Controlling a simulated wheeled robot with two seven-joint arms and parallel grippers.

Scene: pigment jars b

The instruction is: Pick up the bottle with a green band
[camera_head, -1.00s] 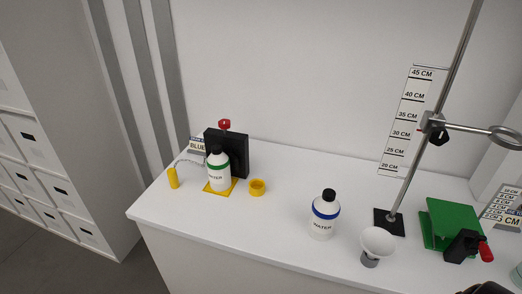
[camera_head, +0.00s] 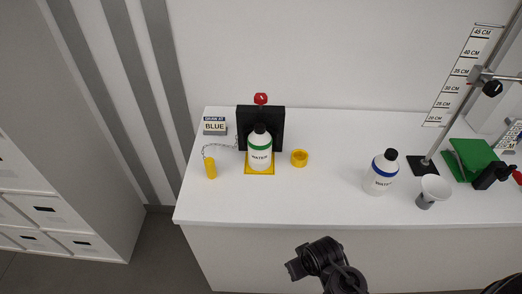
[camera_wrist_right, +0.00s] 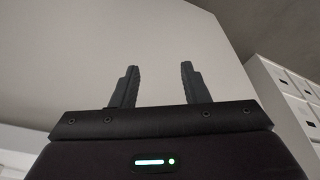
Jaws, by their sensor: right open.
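The bottle with a green band (camera_head: 259,152) is white with a black cap and a WATER label. It stands upright on a yellow square mat (camera_head: 260,170), in front of a black block with a red knob, in the head view. My right gripper (camera_wrist_right: 157,68) is open and empty in the right wrist view, with only wall, ceiling and cabinet beyond its fingers. The bottle is not in that view. My left gripper is not clearly seen.
A similar bottle with a blue band (camera_head: 382,173) stands right, beside a white funnel cup (camera_head: 432,190). A yellow ring (camera_head: 299,158), a yellow cylinder (camera_head: 210,168) and a BLUE sign (camera_head: 214,126) flank the green-banded bottle. The counter's front middle (camera_head: 300,205) is clear.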

